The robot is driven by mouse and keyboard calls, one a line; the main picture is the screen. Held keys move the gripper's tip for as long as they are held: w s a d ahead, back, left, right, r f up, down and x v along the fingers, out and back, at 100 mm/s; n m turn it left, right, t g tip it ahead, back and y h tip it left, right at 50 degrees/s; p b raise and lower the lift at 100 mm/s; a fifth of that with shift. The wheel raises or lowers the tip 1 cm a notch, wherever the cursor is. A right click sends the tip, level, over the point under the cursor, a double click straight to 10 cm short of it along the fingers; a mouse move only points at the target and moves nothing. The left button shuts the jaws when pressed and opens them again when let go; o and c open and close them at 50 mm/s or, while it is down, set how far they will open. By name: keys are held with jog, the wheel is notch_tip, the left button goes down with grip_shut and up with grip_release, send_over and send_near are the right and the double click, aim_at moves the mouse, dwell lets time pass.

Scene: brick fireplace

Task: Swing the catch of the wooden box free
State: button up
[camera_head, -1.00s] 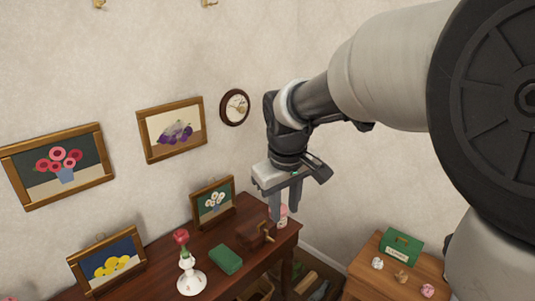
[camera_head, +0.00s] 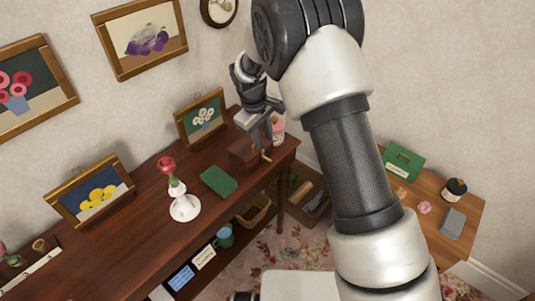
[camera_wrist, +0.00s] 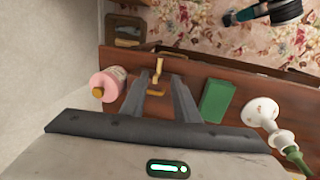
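The small wooden box (camera_head: 243,152) sits near the right end of the dark wooden table. Its brass catch (camera_head: 266,156) shows at its right front, and also in the wrist view (camera_wrist: 157,68). My gripper (camera_head: 262,146) reaches down over the box from behind. In the wrist view my gripper (camera_wrist: 164,82) has its two fingers apart with nothing visibly held between them. The fingertips are close to the catch; I cannot tell whether they touch it. The fingers hide much of the box.
A pink jar (camera_head: 278,130) stands close behind the box. The table (camera_head: 140,240) has a lower shelf. A side table (camera_head: 435,215) stands at the right.

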aim_at(268, 159)
jog(key=f, duration=0.3)
jog(key=w+f, duration=0.1)
jog(key=f, duration=0.2)
jog(key=d+f, duration=0.1)
jog(key=f, duration=0.2)
jog(key=shift+w+f, duration=0.1)
jog(key=shift+w, duration=0.15)
jog(key=shift+d, duration=0.1)
grip_shut()
